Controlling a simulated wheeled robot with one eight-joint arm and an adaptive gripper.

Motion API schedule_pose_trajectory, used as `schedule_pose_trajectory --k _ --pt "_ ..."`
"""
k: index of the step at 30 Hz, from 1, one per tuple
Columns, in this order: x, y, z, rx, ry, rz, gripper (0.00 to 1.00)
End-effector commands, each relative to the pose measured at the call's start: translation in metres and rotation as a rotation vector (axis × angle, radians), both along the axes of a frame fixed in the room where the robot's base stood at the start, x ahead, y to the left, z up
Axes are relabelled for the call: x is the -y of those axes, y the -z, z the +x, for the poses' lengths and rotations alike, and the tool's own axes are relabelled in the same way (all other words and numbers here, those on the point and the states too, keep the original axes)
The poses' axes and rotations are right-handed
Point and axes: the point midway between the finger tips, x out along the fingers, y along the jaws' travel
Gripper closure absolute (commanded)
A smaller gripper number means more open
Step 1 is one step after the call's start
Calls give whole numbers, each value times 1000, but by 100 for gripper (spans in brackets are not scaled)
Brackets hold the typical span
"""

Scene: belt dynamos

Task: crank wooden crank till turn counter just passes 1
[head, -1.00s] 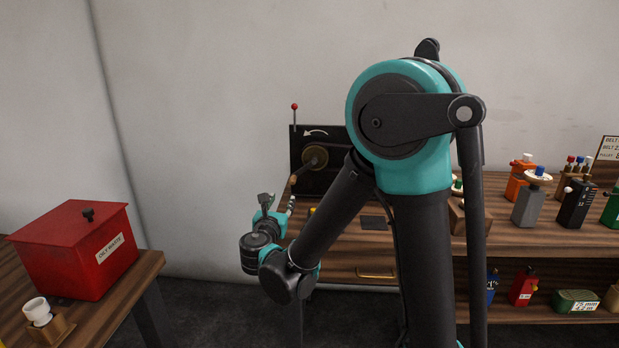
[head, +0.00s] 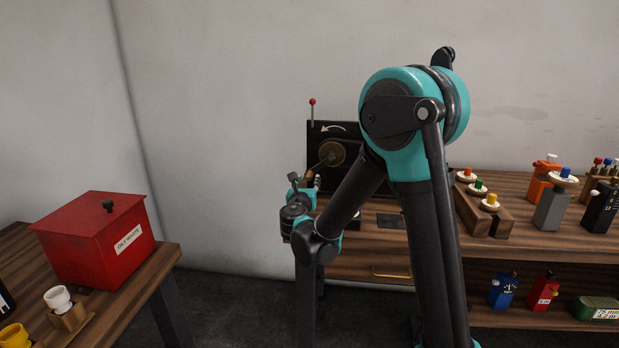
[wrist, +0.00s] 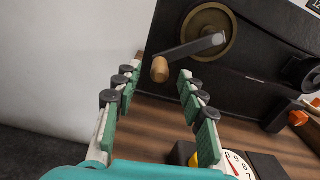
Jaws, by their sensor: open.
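The wooden crank handle (wrist: 160,69) is a short light-brown knob at the lower left end of a dark metal crank arm (wrist: 190,50). The arm runs up to a brass-coloured hub (wrist: 208,20) on a black machine box (head: 347,131). A white curved arrow is on the box's face. My gripper (wrist: 158,78) is open, its green-padded fingers on both sides of the handle in the wrist view. I cannot tell whether they touch it. A white dial (wrist: 238,165) with red digits is partly in view at the bottom; its reading is unclear.
A red lidded box (head: 98,240) and a white cup (head: 58,299) stand on the left table. A red-knobbed lever (head: 312,108) rises from the machine.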

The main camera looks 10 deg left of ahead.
Motion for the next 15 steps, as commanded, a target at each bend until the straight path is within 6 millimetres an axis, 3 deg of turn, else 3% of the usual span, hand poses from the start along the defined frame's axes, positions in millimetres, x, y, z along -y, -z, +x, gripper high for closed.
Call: schedule_pose_trajectory --k 6,15 --pt "2 0 31 0 1 0 59" --pt "1 0 41 0 0 0 59"
